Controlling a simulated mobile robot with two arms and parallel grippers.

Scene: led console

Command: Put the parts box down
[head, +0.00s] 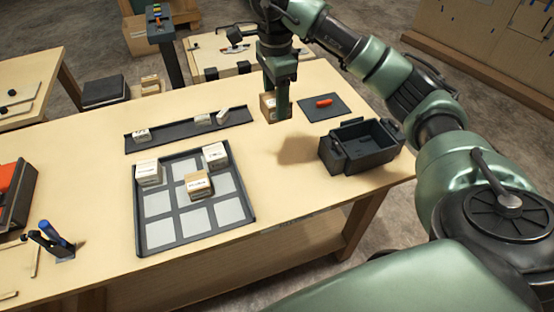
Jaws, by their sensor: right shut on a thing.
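My right gripper (281,108) points down over the back right part of the workbench. It is shut on a small tan box (268,106), which I take to be the parts box. The near finger covers much of the box, and its lower edge is close to the bench top in the picture. A shadow lies apart from it on the bench, so it looks raised, but the height is hard to tell. My left gripper is not in view.
A dark open bin (347,164) stands at the right. Behind it a dark mat (337,112) bears an orange piece (324,103). A grid tray (151,237) holds several labelled blocks, with a dark rack (170,136) behind. Bare bench (270,190) lies between tray and bin.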

